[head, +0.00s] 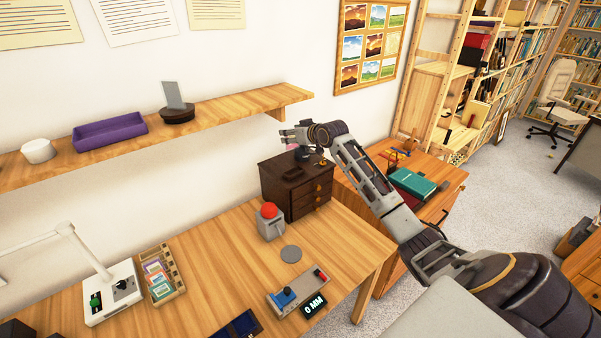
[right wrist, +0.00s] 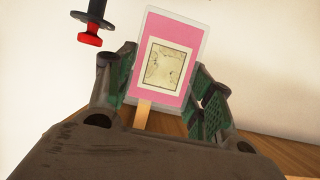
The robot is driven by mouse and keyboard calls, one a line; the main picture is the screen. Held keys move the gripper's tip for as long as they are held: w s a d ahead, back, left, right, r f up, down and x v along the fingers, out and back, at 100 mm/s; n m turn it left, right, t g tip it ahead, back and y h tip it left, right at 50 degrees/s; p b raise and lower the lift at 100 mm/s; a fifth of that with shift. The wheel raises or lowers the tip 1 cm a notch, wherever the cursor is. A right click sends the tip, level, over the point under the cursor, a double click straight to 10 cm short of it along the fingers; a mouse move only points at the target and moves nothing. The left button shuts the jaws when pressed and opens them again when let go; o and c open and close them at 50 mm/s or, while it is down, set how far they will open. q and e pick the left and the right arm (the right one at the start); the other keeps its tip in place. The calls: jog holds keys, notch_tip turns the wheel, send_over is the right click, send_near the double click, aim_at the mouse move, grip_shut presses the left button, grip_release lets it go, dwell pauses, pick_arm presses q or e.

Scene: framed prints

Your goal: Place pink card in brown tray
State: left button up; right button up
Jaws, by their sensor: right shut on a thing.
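My right gripper (head: 287,133) is above a dark brown drawer chest, near the right end of the wall shelf. In the right wrist view, the pink card (right wrist: 180,32) stands between the two green-padded fingers of this gripper (right wrist: 163,92), which is shut on it. The card has a clear border and a pale printed square in its middle. A light brown wooden tray (head: 176,268) with compartments holds several small cards on the desk, left of the chest. My left gripper is not in view.
The chest (head: 283,198) stands at the desk's back right. A red-topped grey device (head: 270,222), grey disc (head: 291,254), control box (head: 298,293) and white lamp base (head: 112,296) occupy the desk. A purple tray (head: 108,131) sits on the shelf (head: 238,107). Desk between wooden tray and disc is mostly clear.

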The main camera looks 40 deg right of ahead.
jog(key=shift+d+f, duration=0.15)
jog(key=shift+f, duration=0.3)
jog(key=shift+s+f+y, duration=0.1)
jog(key=shift+f+y, duration=0.05)
jog(key=shift+y, duration=0.15)
jog(key=shift+s+a, duration=0.25)
jog(key=shift+a, duration=0.15)
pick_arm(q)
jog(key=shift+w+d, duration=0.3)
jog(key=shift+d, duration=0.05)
pick_arm(e)
jog(key=shift+f, duration=0.1)
jog(key=shift+w+d, duration=0.1)
jog(key=shift+d, duration=0.05)
jog(key=shift+f, duration=0.1)
